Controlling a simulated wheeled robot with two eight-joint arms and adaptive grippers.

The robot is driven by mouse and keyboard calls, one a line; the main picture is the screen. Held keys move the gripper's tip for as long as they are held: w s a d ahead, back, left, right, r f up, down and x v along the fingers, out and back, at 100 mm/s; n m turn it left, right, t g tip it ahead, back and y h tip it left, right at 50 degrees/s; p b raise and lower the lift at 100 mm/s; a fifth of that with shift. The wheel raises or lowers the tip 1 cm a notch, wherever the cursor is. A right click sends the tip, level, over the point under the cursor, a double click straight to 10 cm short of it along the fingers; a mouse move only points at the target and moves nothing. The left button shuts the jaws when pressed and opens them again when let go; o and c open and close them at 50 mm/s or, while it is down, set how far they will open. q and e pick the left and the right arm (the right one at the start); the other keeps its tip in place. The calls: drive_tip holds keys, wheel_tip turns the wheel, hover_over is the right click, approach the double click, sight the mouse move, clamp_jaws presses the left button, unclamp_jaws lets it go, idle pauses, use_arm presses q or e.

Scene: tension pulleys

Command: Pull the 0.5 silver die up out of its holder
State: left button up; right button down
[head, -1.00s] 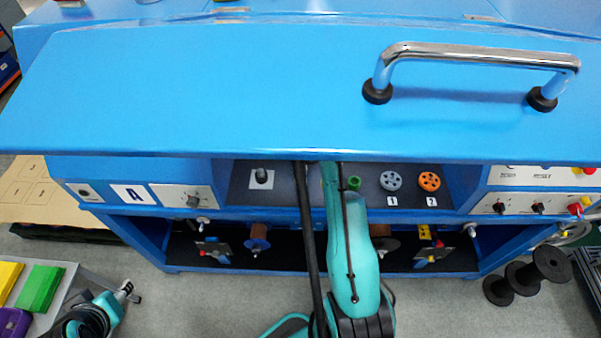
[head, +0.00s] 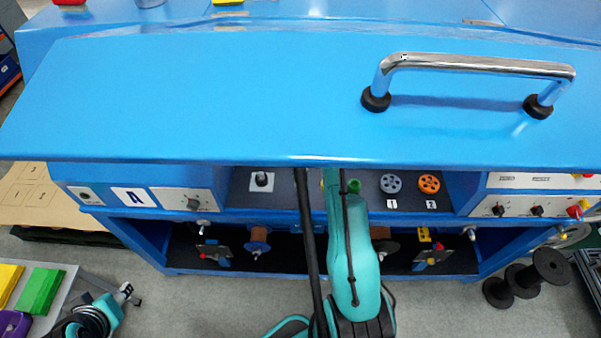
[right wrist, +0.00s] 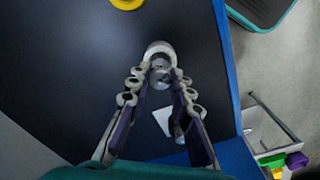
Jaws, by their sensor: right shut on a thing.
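In the right wrist view my right gripper (right wrist: 162,72) is shut on a small round silver die (right wrist: 160,50) at its fingertips. The white holder plate (right wrist: 163,121) shows below and between the fingers, apart from the die. In the head view the holder (head: 262,180) is a white plate with a dark upright post, left of my right arm. My right gripper is hidden in the head view behind the blue cover. My left gripper (head: 127,292) is at the lower left, away from the machine; its jaws are too small to read.
The blue cover (head: 220,100) with a chrome handle (head: 480,64) overhangs the dark recess. A grey wheel (head: 390,183) and an orange wheel (head: 429,183) stand right of my arm. Coloured blocks (head: 40,290) lie on a grey table at lower left.

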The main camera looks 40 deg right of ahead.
drive_tip(key=shift+r, duration=0.1)
drive_tip(key=shift+r+p, duration=0.9)
drive_tip(key=shift+r, duration=1.05)
drive_tip(key=shift+f, duration=0.1)
